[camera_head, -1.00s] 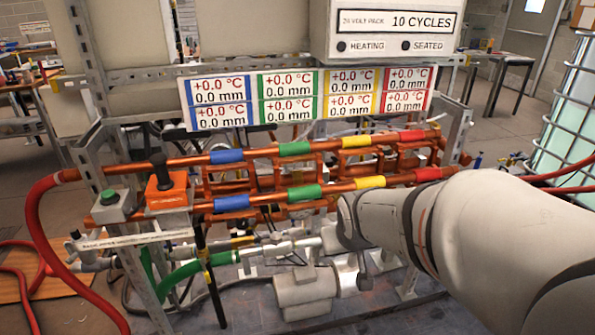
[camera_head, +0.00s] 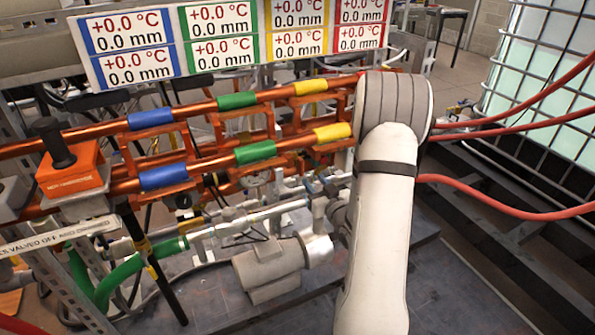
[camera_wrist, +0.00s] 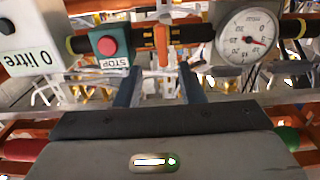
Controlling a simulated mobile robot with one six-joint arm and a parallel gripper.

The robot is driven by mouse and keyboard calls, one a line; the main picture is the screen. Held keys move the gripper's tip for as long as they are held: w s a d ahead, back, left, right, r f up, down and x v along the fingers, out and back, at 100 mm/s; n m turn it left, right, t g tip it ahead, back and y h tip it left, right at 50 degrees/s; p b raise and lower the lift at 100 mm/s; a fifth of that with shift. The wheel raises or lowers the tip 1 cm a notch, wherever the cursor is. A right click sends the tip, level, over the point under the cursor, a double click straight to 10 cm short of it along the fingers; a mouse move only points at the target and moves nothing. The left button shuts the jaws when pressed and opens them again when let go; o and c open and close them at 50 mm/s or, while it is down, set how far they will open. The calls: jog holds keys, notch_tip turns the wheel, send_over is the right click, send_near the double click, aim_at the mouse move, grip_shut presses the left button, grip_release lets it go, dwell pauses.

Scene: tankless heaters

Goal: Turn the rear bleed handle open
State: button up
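In the wrist view, an upright orange handle (camera_wrist: 162,45) stands on a dark horizontal pipe at the top centre. It appears to be the bleed handle; no label on it can be read. My gripper (camera_wrist: 160,80) is open, with two dark blue fingers pointing toward the pipe. The handle shows between and beyond the fingertips, with no clear contact. In the head view my arm reaches over the right end of the copper pipes, and my gripper and the handle are hidden.
In the wrist view, a red stop button (camera_wrist: 106,46) is left of the handle and a round gauge (camera_wrist: 247,38) is right of it. A white litre box (camera_wrist: 28,38) is at the left. In the head view, an orange box with a black knob (camera_head: 70,170) stands at the left.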

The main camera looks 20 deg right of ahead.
aim_at(303, 167)
jog(key=w, duration=0.7)
jog(key=shift+w+a+r, duration=0.1)
jog(key=shift+w+a, duration=0.1)
jog(key=shift+w, duration=0.1)
jog(key=shift+c, duration=0.4)
grip_shut()
jog(key=shift+d, duration=0.1)
